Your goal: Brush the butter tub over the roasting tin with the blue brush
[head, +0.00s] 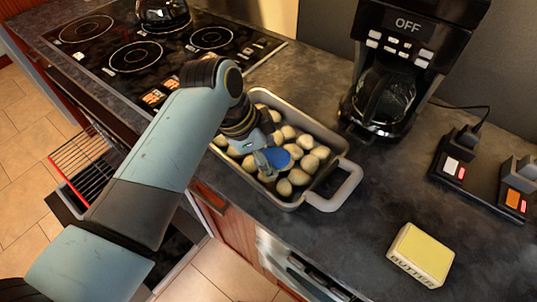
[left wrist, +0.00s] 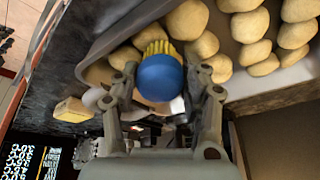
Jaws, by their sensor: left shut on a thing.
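The butter tub (head: 420,255), a pale yellow block marked BUTTER, stands on the dark counter at the lower right, apart from the roasting tin. The grey roasting tin (head: 336,190) holds many round potatoes. My left gripper (head: 266,161) is over the tin, shut on the blue brush (head: 279,157). In the left wrist view the brush's round blue part (left wrist: 160,78) is between the fingers, with yellow bristles (left wrist: 158,47) towards the potatoes. I cannot tell whether the bristles touch them. My right gripper is out of view.
A black coffee maker (head: 405,50) stands behind the tin, and a stove top (head: 135,55) with a kettle (head: 163,14) is at the upper left. A black unit with switches (head: 475,175) is at the right. The counter between tin and butter tub is clear.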

